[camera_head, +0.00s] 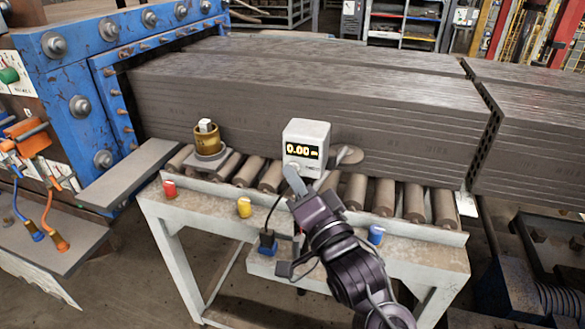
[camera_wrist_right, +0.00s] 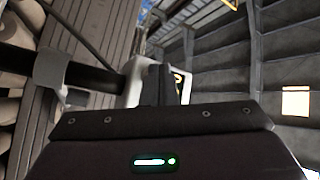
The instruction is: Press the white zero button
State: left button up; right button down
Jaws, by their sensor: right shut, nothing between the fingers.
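A white gauge box (camera_head: 306,143) stands at the roller table, its dark display (camera_head: 301,150) reading 0.00 in yellow digits. My right gripper (camera_head: 291,174) is shut and empty, its fingertips at the lower left of the box's front face, just below the display. I cannot tell whether they touch it. The white zero button cannot be made out; the fingertips may cover it. In the right wrist view the gripper (camera_wrist_right: 161,82) is in front of the white box (camera_wrist_right: 134,82), and part of the display (camera_wrist_right: 179,84) shows beside the fingers. My left gripper is not in view.
A brass cup (camera_head: 207,138) stands on the rollers to the left. Red (camera_head: 170,188), yellow (camera_head: 244,207) and blue (camera_head: 375,234) knobs line the table's front rail. A long ribbed clay column (camera_head: 400,125) lies behind the box. A blue machine (camera_head: 85,80) is at left.

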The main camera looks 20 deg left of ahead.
jog(key=shift+s, duration=0.85)
jog(key=s+p, duration=0.1)
jog(key=s, duration=0.4)
dwell(0.6)
